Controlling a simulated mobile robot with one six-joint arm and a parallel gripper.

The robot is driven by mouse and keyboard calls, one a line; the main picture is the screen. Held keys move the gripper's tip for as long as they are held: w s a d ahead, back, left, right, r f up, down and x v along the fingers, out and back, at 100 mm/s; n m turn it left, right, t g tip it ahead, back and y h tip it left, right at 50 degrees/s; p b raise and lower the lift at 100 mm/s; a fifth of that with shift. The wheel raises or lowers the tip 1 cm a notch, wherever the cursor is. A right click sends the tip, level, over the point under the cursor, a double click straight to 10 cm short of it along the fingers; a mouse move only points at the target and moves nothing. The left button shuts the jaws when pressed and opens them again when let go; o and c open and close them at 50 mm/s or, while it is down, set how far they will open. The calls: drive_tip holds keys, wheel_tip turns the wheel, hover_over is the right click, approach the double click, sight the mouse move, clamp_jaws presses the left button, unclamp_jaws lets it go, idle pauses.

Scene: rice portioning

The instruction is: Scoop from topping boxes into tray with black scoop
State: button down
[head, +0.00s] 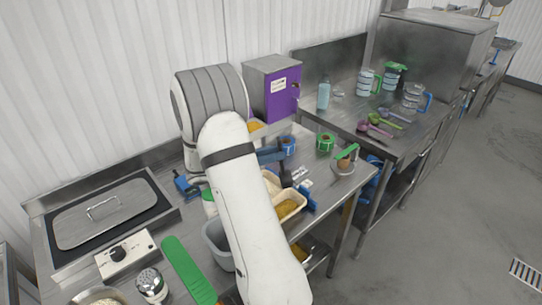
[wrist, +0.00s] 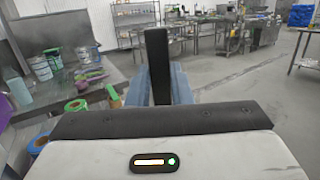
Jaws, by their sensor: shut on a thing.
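My gripper (head: 272,155) is beyond my white arm, over the steel worktop. It is shut on the black scoop (head: 285,174), whose dark handle (wrist: 155,65) stands upright between the blue-grey fingers in the wrist view. The scoop's bowl and any load are not clear. A cream topping box (head: 300,197) with yellow-brown grains sits just below the scoop.
A purple-fronted cabinet (head: 283,94) stands behind. A green-handled tool (head: 185,267) and a shaker (head: 151,284) are in front. The side table (head: 350,112) holds jugs and spoons.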

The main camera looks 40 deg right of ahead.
sight(278, 145)
wheel_tip(278, 145, up, 4)
drive_tip(key=t+y+p, duration=0.2)
drive_tip(key=y, duration=0.3)
drive_tip(key=t+y+p, duration=0.3)
drive_tip(key=y, duration=0.2)
drive_tip(key=shift+s+d+f, duration=0.1)
drive_tip(key=y, duration=0.1)
drive_tip(key=t+y, duration=0.1)
drive_tip(key=y, duration=0.1)
drive_tip(key=t+y, duration=0.1)
drive_tip(key=shift+r+y, duration=0.3)
drive_tip(key=shift+y, duration=0.1)
